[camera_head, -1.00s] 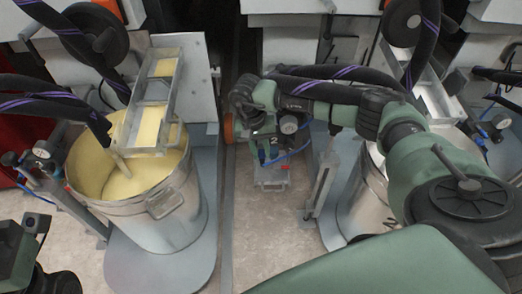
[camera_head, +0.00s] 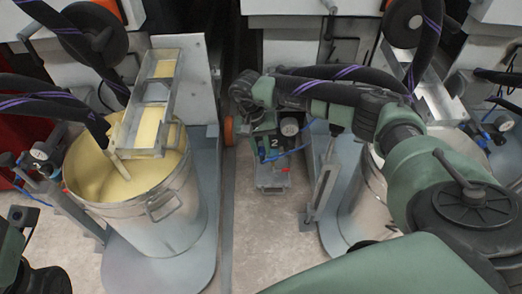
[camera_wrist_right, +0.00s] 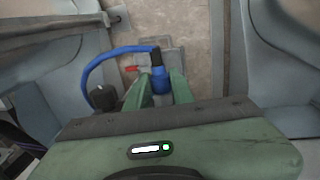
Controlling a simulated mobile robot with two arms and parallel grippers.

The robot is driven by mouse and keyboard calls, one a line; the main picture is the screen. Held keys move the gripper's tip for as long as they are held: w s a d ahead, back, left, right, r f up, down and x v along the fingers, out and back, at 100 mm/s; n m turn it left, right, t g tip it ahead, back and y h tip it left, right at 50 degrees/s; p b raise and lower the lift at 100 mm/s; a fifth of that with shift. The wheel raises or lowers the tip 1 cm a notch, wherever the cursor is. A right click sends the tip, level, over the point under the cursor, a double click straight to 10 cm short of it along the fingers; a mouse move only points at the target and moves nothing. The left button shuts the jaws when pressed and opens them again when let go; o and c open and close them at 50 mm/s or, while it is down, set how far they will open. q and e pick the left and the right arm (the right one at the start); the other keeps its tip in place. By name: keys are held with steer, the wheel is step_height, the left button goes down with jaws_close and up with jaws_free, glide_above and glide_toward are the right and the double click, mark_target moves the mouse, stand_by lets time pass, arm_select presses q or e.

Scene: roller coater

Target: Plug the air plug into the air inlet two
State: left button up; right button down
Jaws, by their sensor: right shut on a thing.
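My right gripper (camera_head: 267,152) is low in the gap between the two vats, beside the unit marked 2 with a round gauge (camera_head: 290,127). In the right wrist view its two green fingers (camera_wrist_right: 160,88) are shut on the blue air plug (camera_wrist_right: 160,76). A blue hose (camera_wrist_right: 110,52) bends from the plug to the left. In the head view the hose (camera_head: 293,152) shows beside the gripper. I cannot make out air inlet two, or whether the plug touches it. Part of my left arm shows at the lower left edge; its fingers cannot be made out.
A metal vat (camera_head: 160,235) of yellow liquid stands at left under a tray (camera_head: 146,132). Another vat (camera_head: 362,207) is at right, partly behind my arm. A grey post (camera_head: 322,190) stands close right of the gripper. The floor (camera_head: 262,235) in front is clear.

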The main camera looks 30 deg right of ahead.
steer(key=shift+w, duration=0.15)
steer(key=c, duration=1.1)
jaws_free()
steer(key=shift+c, duration=0.2)
